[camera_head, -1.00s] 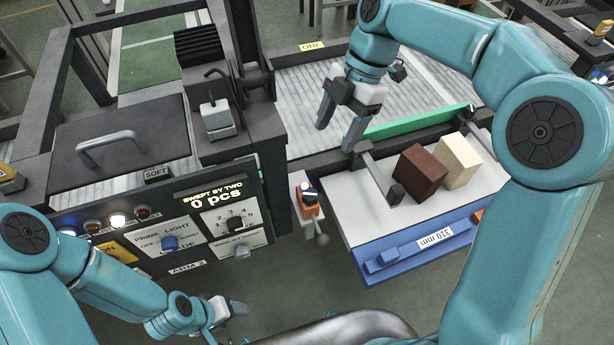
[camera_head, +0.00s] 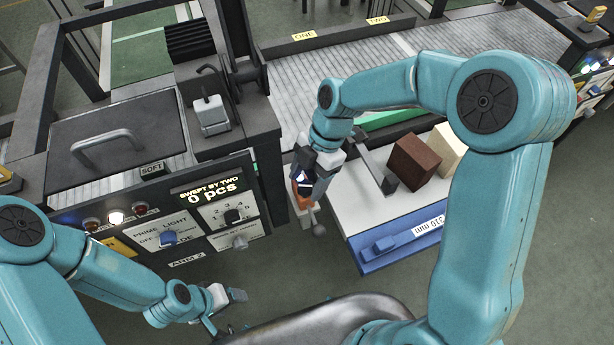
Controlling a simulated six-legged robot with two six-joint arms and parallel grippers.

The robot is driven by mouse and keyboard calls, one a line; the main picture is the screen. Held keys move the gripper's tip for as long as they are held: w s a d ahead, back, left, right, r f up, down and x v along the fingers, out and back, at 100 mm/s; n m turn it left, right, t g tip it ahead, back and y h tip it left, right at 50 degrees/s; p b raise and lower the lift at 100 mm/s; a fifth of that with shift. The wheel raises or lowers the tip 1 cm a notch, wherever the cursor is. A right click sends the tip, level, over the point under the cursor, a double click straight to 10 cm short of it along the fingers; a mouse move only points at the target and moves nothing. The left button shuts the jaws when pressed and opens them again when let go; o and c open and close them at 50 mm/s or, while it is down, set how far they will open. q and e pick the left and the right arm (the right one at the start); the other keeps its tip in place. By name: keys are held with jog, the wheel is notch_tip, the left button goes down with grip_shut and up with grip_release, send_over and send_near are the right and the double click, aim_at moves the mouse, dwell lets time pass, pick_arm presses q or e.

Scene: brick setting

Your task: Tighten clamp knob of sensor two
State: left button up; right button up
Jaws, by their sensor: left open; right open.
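An orange sensor-like part (camera_head: 304,200) sits on a pale bracket between the control panel and the white-topped unit. A grey round knob (camera_head: 319,230) on a short stem hangs at the bracket's lower end. No label on this part reads two. My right gripper (camera_head: 312,188) is open, pointing down, with its fingers over and around the orange part, partly hiding it. Whether they touch it I cannot tell. The grey knob is below the fingertips and free of them. My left gripper (camera_head: 238,306) is open and empty, low in front of the control panel.
The control panel (camera_head: 205,215) reads "SWEPT BY TWO 0 pcs". Dark brown (camera_head: 415,161) and cream (camera_head: 447,150) blocks stand on the white-topped unit (camera_head: 350,205). A dark bar (camera_head: 377,165) stands beside them. Labels ONE (camera_head: 304,35) and TWO (camera_head: 377,20) mark the conveyor's far rail.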

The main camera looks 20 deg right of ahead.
jog(key=shift+f, duration=0.2)
jog(key=shift+s, duration=0.15)
jog(key=shift+a, duration=0.1)
jog(key=shift+c, duration=0.3)
jog(key=c, duration=1)
